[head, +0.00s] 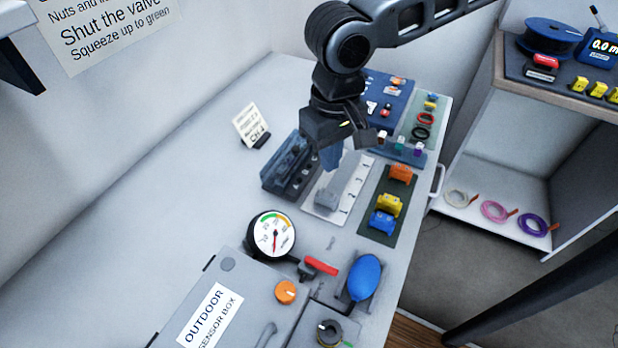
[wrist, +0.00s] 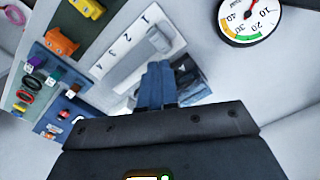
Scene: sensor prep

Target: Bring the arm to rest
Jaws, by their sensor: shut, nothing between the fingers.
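My gripper (head: 331,155) is shut and empty. In the head view it points down above the bench, over the area between a dark slotted block (head: 287,165) and a pale numbered plate (head: 352,190). In the wrist view its blue fingers (wrist: 157,88) are together, beside the grey block on the numbered plate (wrist: 120,55). The arm reaches in from the top right of the head view. I cannot tell the exact height of the fingertips above the bench.
A pressure gauge (head: 271,234), a red-handled valve (head: 320,266), a blue bulb (head: 364,277) and the outdoor sensor box (head: 240,290) stand in front. A green mat (head: 376,233) holds coloured clips. A small card (head: 251,125) stands behind. A shelf (head: 550,98) is at right. The bench's left is clear.

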